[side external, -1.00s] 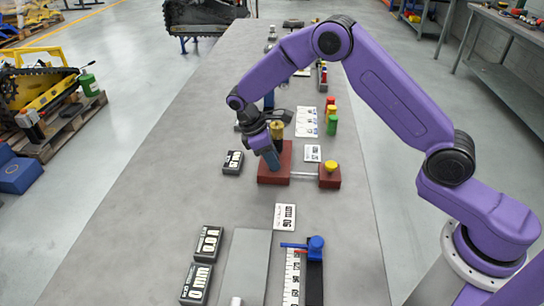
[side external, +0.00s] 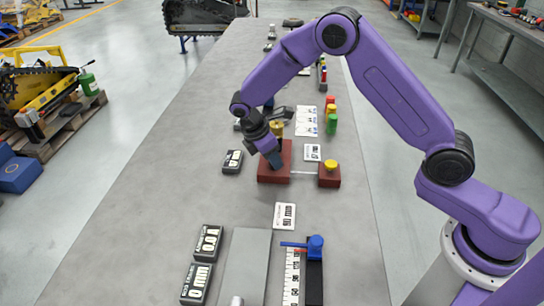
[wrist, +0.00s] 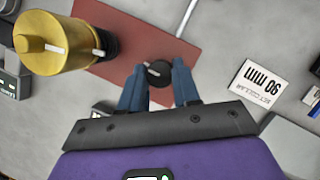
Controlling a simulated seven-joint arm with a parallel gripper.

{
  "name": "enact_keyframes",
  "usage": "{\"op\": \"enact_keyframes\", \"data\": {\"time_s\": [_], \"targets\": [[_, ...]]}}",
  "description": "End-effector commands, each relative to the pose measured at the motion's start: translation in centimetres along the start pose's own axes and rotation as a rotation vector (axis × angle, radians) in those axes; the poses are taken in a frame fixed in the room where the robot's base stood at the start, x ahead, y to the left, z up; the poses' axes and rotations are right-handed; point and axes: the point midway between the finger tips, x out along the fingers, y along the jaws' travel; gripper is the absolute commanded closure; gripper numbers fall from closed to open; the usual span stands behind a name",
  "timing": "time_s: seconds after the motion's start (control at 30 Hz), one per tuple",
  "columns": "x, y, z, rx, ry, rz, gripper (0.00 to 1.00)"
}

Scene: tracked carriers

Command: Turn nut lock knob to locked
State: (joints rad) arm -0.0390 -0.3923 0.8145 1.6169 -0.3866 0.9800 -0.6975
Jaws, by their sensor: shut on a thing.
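The nut lock knob (wrist: 160,73) is a small black round knob with a white pointer line, on the dark red block (wrist: 190,32) in the wrist view. The line points left and slightly up to down-right. My gripper (wrist: 158,70) is shut on the knob, with one blue finger on each side. In the side external view my gripper (side external: 276,164) reaches down to the red block (side external: 268,174), and its fingers hide the knob. A gold cylinder (wrist: 48,45) with a white mark stands close by, at upper left in the wrist view. It also shows in the side external view (side external: 277,130).
A thin rod links the block to a smaller red block (side external: 329,181) with a yellow knob (side external: 330,166). A black display box (side external: 232,162) stands to the left. A printed card (side external: 285,216) and a blue-handled fixture (side external: 315,258) lie nearer. The table between is clear.

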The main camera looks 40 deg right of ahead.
Motion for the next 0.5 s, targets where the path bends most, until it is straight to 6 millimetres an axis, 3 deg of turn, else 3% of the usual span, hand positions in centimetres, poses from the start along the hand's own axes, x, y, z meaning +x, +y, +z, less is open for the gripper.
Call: {"op": "enact_keyframes", "data": {"time_s": [0.2, 0.23, 0.27, 0.3, 0.5], "targets": [[-0.03, -0.02, -0.02, -0.003, -0.001, 0.001, 0.99], [-0.03, -0.02, -0.02, -0.003, -0.001, 0.001, 0.59], [-0.03, -0.02, -0.02, -0.003, -0.001, 0.000, 0.49], [-0.03, -0.01, -0.02, -0.002, -0.001, 0.000, 0.43], [-0.02, 0.00, -0.01, -0.001, 0.000, 0.000, 0.43]]}}
